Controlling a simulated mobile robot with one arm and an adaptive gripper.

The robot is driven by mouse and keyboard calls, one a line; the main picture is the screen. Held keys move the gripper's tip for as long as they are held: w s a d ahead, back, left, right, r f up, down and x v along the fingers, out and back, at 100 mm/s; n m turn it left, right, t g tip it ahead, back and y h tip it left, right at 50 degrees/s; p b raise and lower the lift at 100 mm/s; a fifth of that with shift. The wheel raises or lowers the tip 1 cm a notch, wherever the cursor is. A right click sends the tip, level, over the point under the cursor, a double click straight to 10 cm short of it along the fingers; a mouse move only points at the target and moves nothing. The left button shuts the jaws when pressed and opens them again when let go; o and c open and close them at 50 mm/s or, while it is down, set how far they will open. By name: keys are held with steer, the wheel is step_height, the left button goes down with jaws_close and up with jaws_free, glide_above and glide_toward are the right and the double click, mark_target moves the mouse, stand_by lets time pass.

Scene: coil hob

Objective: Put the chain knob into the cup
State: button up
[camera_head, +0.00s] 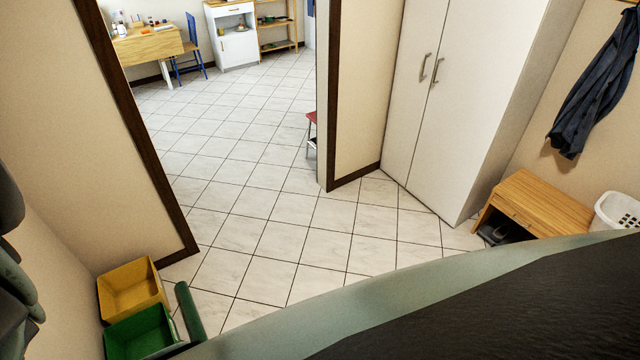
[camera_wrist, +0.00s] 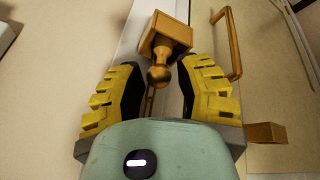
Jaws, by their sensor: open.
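In the wrist view, a brass knob with a round end (camera_wrist: 158,75) and a narrow neck hangs below a square brass block (camera_wrist: 170,32). I take the knob to be the chain knob. My gripper (camera_wrist: 160,70) has its two yellow-padded fingers apart, one on each side of the round end. Gaps show beside the knob, and I cannot tell whether either finger touches it. A thin brass strip (camera_wrist: 149,103) shows below it, partly hidden by my gripper. I cannot make out which piece is the cup. The head view shows neither my gripper nor the knob.
A bent brass bar (camera_wrist: 236,45) and a small brass block (camera_wrist: 265,132) are right of the fingers. The head view shows an open doorway with clear tiled floor, a yellow bin (camera_head: 131,287), a green bin (camera_head: 140,330), a tall white wardrobe (camera_head: 465,95) and a wooden bench (camera_head: 540,200).

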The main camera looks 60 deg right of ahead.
steer(key=shift+a+f, duration=0.2)
steer(key=shift+f, duration=0.25)
steer(key=shift+o, duration=0.4)
steer(key=shift+w, duration=0.1)
jaws_close()
